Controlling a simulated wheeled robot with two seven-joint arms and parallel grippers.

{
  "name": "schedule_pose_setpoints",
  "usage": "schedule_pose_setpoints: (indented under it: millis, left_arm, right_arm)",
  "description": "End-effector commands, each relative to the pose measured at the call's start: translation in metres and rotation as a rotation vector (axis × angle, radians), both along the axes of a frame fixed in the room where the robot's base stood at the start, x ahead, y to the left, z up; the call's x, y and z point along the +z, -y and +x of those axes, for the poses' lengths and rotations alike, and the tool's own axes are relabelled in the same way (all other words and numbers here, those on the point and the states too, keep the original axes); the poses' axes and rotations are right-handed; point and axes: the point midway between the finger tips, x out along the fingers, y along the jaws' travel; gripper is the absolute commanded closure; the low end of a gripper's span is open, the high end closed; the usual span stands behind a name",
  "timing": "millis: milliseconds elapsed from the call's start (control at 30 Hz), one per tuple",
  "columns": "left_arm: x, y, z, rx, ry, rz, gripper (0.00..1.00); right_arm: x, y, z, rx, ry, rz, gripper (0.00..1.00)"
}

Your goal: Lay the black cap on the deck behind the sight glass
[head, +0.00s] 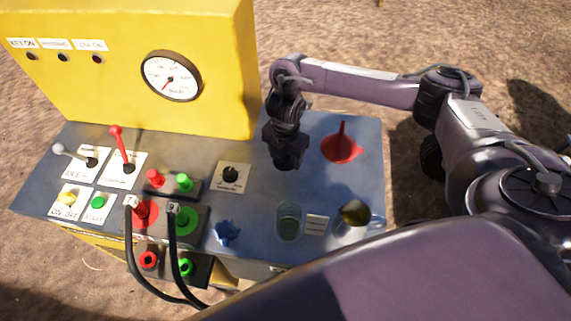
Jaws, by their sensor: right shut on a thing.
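My right gripper (287,160) points down over the blue-grey deck (270,130) of the yellow machine. It is shut on a small dark thing, which I take to be the black cap; it blends with the dark fingers and its outline is hard to see. The gripper is on the far side of the sight glass (289,222), a clear greenish cup near the deck's front edge. I cannot tell whether the held thing touches the deck. My left gripper is not in view.
A red funnel (341,147) stands right of the gripper, a jug (355,217) near the front right. A black knob (231,175) and a blue part (227,232) are to the left. The yellow panel (120,60) rises behind. Bare deck lies between gripper and sight glass.

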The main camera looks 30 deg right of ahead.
Motion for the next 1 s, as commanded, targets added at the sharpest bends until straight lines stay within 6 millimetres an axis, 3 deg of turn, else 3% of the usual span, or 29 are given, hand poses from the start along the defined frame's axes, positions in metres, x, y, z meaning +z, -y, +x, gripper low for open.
schedule_pose_setpoints:
  millis: [267,700,733,867,1000]
  left_arm:
    - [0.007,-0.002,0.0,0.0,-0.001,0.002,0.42]
    - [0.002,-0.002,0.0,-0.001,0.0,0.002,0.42]
    - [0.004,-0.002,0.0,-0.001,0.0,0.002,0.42]
    - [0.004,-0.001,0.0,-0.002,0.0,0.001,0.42]
    - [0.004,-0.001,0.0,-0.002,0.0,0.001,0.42]
  right_arm:
    - [-0.038,0.0,-0.001,0.0,-0.003,-0.002,0.62]
    - [-0.046,0.0,-0.001,0.001,-0.001,-0.001,0.62]
    - [-0.044,0.0,-0.001,0.001,0.0,-0.001,0.36]
    - [-0.044,0.0,-0.001,0.001,-0.001,-0.001,0.19]
    - [-0.044,0.0,-0.001,0.001,-0.002,-0.001,0.18]
